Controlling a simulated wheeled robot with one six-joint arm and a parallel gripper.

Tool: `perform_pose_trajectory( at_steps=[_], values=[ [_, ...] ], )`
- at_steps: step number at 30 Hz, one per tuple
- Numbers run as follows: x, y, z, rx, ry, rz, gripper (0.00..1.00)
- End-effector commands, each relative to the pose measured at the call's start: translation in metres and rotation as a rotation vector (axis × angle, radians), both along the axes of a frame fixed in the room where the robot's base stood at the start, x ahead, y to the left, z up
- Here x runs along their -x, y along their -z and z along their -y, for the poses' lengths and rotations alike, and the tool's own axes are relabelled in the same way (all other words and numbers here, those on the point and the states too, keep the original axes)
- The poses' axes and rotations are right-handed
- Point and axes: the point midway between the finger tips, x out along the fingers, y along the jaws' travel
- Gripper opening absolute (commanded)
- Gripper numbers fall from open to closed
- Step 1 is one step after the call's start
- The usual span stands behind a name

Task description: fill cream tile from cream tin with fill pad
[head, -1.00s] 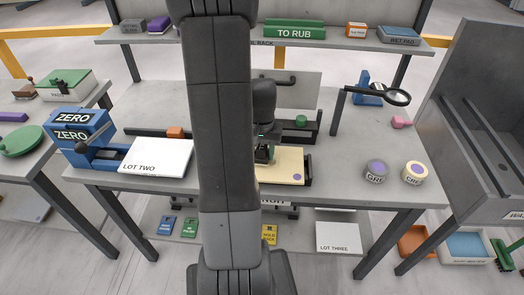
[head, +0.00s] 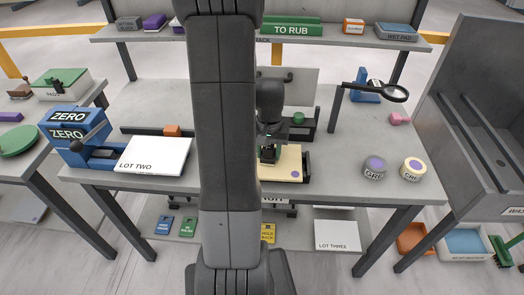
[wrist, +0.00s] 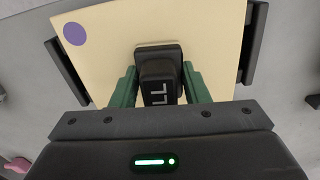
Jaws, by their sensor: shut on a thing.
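The cream tile (head: 285,175) lies flat on the bench between dark holder rails, with a purple dot near one corner. It also fills much of the wrist view (wrist: 105,40). My gripper (wrist: 159,88) is shut on the black fill pad (wrist: 158,70), whose visible letters read "LL". The pad is over the tile; whether it touches the tile I cannot tell. In the head view my arm hides part of the tile and pad. The cream tin (head: 411,169) stands at the right of the bench, its top cream with a purple spot. My gripper is well left of it.
A grey tin (head: 375,167) stands beside the cream tin. A magnifier (head: 393,93) and a pink piece (head: 397,118) are behind them. The "LOT TWO" board (head: 153,155) and blue "ZERO" block (head: 77,130) are at left. Bare bench lies between tile and tins.

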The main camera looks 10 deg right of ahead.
Motion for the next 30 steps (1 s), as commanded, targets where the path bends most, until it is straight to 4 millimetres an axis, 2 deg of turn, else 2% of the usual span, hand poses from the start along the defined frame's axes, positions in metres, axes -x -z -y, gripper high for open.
perform_pose_trajectory(
  at_steps=[8, 18, 25, 30],
  values=[
    [0.003, 0.000, 0.011, 0.000, 0.001, 0.001, 0.20],
    [0.010, 0.003, 0.036, 0.000, 0.001, 0.000, 0.20],
    [0.010, 0.001, 0.034, 0.000, -0.002, 0.000, 0.20],
    [0.006, 0.003, 0.023, 0.000, -0.003, 0.001, 0.20]
  ],
)
